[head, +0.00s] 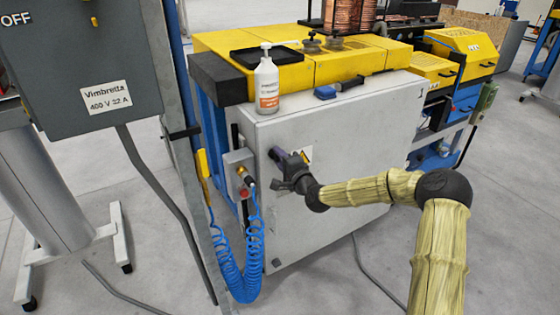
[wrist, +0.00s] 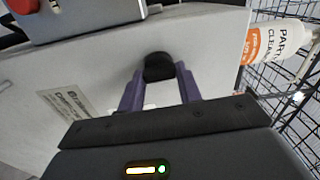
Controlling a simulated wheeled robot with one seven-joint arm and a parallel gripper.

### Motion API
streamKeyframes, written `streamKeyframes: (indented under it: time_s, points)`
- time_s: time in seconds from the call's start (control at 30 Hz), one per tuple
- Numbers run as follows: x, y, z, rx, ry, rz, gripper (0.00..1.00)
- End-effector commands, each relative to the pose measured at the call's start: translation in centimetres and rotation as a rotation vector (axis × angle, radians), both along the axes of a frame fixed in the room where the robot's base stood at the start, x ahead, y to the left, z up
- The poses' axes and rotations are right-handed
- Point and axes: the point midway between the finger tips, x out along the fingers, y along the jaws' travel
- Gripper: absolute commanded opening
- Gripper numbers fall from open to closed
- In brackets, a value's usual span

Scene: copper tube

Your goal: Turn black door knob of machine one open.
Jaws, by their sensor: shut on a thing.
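The machine's grey cabinet door (head: 345,145) has a "1" near its top right corner and faces me. The black door knob (wrist: 159,66) shows between my gripper's two purple fingers in the wrist view. In the head view the knob (head: 276,153) is a small dark shape at the fingertips, near the door's left edge. My gripper (head: 285,157) is at the knob with its fingers shut on it; it also shows in the wrist view (wrist: 160,80). The fingers cover the knob's sides. The door looks closed.
A control box (head: 240,172) with a red button and a coiled blue hose (head: 240,260) are just left of the door. A grey cabinet (head: 80,65) is at far left. Floor is clear at right.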

Motion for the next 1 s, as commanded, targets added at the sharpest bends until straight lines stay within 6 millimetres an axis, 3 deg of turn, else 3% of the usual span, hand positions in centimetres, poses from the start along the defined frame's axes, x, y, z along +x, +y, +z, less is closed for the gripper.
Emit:
streamKeyframes:
  time_s: [0.63, 0.67, 0.77, 1.0]
  points:
    - [0.12, -0.24, -0.11, 0.059, 0.041, -0.006, 0.12]
    - [0.12, -0.24, -0.11, 0.059, 0.041, -0.006, 0.38]
    - [0.1, -0.2, -0.11, 0.059, 0.041, -0.005, 0.56]
    - [0.04, -0.09, -0.07, 0.059, 0.04, -0.002, 0.56]
